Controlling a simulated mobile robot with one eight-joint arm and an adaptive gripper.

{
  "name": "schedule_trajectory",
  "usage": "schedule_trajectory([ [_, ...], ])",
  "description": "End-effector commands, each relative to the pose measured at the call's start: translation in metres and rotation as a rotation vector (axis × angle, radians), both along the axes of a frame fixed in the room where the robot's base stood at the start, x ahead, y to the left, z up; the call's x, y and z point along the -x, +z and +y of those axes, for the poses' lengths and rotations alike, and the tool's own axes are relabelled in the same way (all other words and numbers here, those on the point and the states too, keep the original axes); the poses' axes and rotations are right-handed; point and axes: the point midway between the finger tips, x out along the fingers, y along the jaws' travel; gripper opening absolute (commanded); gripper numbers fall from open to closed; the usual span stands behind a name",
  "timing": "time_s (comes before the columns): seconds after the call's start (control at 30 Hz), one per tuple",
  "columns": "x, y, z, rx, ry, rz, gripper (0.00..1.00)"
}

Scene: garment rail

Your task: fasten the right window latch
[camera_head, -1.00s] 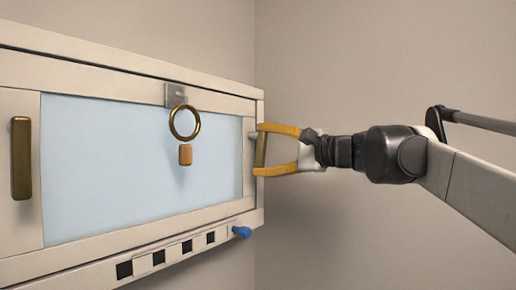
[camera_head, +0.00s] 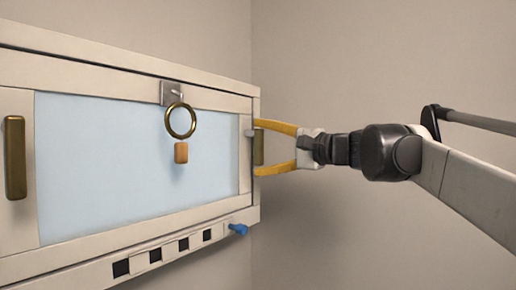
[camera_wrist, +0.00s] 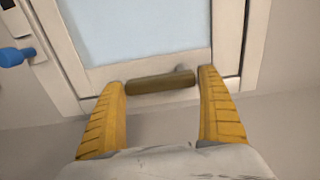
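The right window latch is a brass bar (camera_head: 258,147) on the right side of the window frame (camera_head: 246,190). It stands upright in the head view. In the wrist view the brass bar (camera_wrist: 161,83) lies between the fingertips. My gripper (camera_head: 256,148) is open, its yellow fingers above and below the bar in the head view. In the wrist view my gripper (camera_wrist: 163,78) has a finger near each end of the bar; whether they touch it I cannot tell. A second brass handle (camera_head: 15,157) stands upright on the left of the frame.
Free room lies right of the window.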

Motion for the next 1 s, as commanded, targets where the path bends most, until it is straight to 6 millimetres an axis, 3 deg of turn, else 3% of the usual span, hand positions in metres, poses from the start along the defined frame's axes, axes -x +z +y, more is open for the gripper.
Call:
schedule_trajectory([
  [0.37,0.004,0.001,-0.007,-0.002,-0.003,0.001,1.0],
  [0.8,0.06,0.0,-0.078,-0.001,-0.005,0.0,1.0],
  [1.0,0.073,0.0,-0.093,-0.001,-0.002,0.0,1.0],
])
